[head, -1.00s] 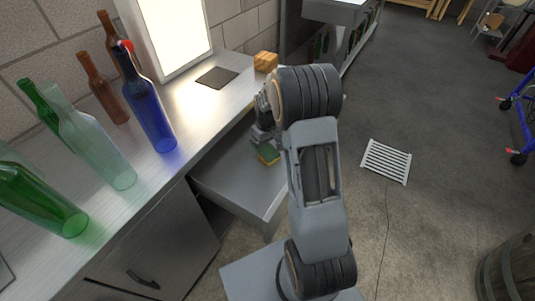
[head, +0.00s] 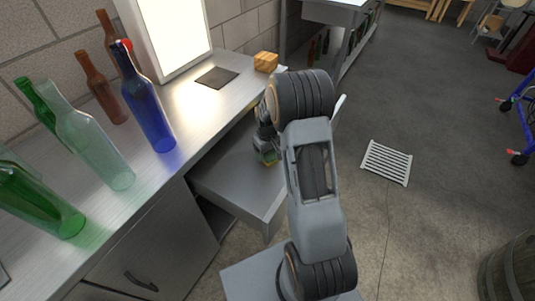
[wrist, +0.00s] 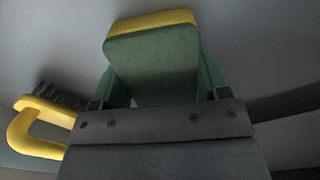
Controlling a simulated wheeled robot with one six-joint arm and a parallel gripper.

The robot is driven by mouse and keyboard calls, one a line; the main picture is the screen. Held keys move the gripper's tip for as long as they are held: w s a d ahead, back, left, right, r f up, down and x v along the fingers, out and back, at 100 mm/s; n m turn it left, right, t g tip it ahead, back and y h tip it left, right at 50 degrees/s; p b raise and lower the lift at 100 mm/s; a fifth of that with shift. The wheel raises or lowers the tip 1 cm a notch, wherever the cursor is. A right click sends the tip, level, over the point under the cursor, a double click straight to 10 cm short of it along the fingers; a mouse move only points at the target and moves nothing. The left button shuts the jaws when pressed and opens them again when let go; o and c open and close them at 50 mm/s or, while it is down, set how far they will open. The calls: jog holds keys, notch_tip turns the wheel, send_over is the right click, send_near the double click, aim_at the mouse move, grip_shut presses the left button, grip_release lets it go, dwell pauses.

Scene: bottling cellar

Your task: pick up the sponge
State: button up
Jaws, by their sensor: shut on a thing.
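The sponge (wrist: 153,62) is a green block with a yellow layer, large in the middle of the wrist view. My gripper (wrist: 158,92) is shut on it, with one finger against each side. In the head view the sponge (head: 268,159) shows small below my gripper (head: 266,150), in the open drawer (head: 228,185). My arm hides part of the drawer and of the gripper there. I cannot tell whether the sponge touches the drawer floor.
A yellow brush (wrist: 40,125) with dark bristles lies left of my gripper in the wrist view. Glass bottles, such as a blue one (head: 150,115), stand on the steel counter (head: 180,125). A wooden block (head: 266,62) sits at the counter's far end.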

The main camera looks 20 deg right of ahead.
jog(key=c, duration=0.3)
notch_tip(320, 180, up, 10)
jog(key=shift+r+p, duration=0.1)
jog(key=shift+p, duration=0.8)
jog(key=shift+c, duration=0.2)
